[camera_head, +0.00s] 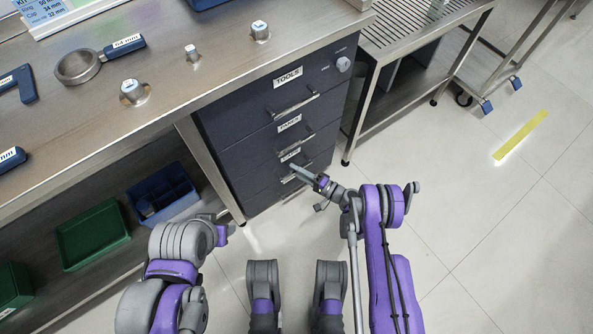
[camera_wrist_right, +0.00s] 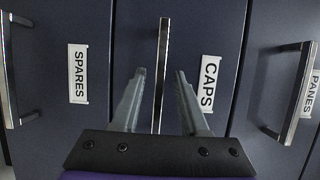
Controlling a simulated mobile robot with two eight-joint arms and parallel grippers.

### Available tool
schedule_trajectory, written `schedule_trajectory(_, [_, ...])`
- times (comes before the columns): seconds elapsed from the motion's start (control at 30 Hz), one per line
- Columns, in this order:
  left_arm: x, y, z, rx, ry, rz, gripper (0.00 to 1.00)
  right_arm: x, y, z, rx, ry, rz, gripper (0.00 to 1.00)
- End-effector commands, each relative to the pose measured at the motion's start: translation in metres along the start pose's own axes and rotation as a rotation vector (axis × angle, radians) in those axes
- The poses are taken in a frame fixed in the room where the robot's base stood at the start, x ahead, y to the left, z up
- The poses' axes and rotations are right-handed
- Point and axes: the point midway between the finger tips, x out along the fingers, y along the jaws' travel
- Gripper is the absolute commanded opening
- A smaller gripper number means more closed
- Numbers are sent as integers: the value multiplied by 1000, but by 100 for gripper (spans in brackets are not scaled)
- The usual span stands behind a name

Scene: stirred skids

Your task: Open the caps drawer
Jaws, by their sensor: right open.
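The caps drawer (camera_head: 322,158) is the third one down in the dark blue drawer unit, and its front looks shut, flush with the others. In the right wrist view its white CAPS label (camera_wrist_right: 209,83) and its upright-looking metal bar handle (camera_wrist_right: 162,70) show clearly. My right gripper (camera_head: 294,168) is at this drawer's front. In the wrist view the right gripper's two fingers (camera_wrist_right: 158,88) are apart, with the handle lying between them; I see no clear contact. My left arm shows at the lower left, but its gripper fingers do not show.
The TOOLS drawer (camera_head: 330,80) is above, with a round knob (camera_head: 343,64) beside its label. The PANES handle (camera_wrist_right: 293,95) and SPARES handle (camera_wrist_right: 20,70) flank the caps handle. A steel worktop (camera_head: 185,95) overhangs the unit. The floor to the right (camera_head: 460,210) is clear.

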Motion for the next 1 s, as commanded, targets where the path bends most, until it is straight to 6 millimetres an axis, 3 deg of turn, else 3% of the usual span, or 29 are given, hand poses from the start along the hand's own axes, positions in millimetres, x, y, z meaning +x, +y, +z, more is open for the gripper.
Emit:
schedule_trajectory(0.27, [0, 0, 0, 0, 0, 0, 50, 2, 0, 0, 0, 1, 0, 44])
schedule_trajectory(0.53, [0, 0, 0, 0, 0, 0, 50, 2, 0, 0, 0, 1, 0, 0])
schedule_trajectory(1.0, [0, 0, 0, 0, 0, 0, 50, 2, -1, 0, 1, 1, -1, 0])
